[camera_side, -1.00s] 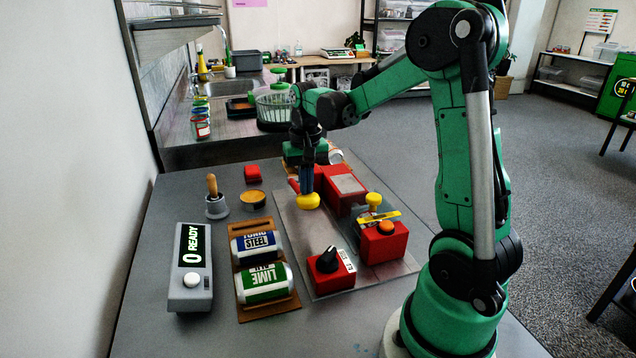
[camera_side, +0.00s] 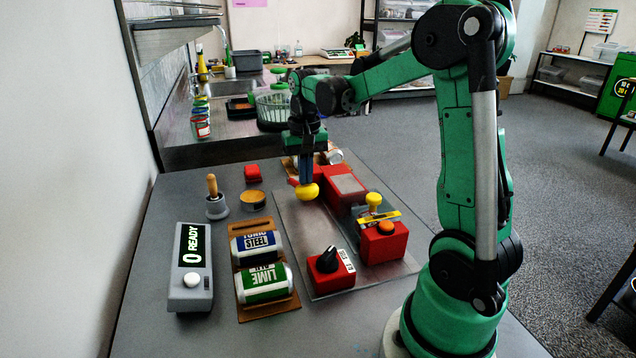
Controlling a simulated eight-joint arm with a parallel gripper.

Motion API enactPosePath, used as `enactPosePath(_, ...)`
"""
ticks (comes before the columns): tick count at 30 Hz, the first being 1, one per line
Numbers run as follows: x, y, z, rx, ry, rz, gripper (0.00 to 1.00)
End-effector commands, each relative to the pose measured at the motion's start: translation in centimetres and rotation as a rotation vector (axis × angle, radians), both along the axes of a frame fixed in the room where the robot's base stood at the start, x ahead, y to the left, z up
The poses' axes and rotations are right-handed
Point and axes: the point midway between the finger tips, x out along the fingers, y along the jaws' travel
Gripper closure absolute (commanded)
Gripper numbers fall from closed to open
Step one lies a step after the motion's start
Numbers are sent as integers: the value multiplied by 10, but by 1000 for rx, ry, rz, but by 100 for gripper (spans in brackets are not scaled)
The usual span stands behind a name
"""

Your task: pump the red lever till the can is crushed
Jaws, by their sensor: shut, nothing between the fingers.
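The red lever ends in a yellow knob (camera_side: 307,191) over the left side of the grey base plate (camera_side: 300,232). The red crusher body (camera_side: 343,192) stands just right of the knob. My gripper (camera_side: 306,182) is shut and points down, with its fingertips right at the top of the knob. I cannot tell whether they touch it. Most of the lever's arm is hidden behind the fingers and knob. A silver can (camera_side: 334,157) lies behind the crusher. A blue-labelled can (camera_side: 255,244) and a green-labelled lime can (camera_side: 262,283) lie in a brown rack (camera_side: 271,311).
A red box with a black dial (camera_side: 329,262) and one with an orange button (camera_side: 385,229) stand on the plate's front, near a second yellow knob (camera_side: 373,200). A grey display box (camera_side: 190,272) reads "0 READY". A wooden-handled tool (camera_side: 214,200) stands at left.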

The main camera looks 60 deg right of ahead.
Motion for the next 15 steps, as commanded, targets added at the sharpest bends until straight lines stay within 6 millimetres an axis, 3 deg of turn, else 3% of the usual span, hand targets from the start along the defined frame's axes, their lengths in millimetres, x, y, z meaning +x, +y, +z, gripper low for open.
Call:
enactPosePath(7,-4,4,-19,-1,-1,0,100)
enactPosePath(15,-5,5,-23,-1,-1,0,100)
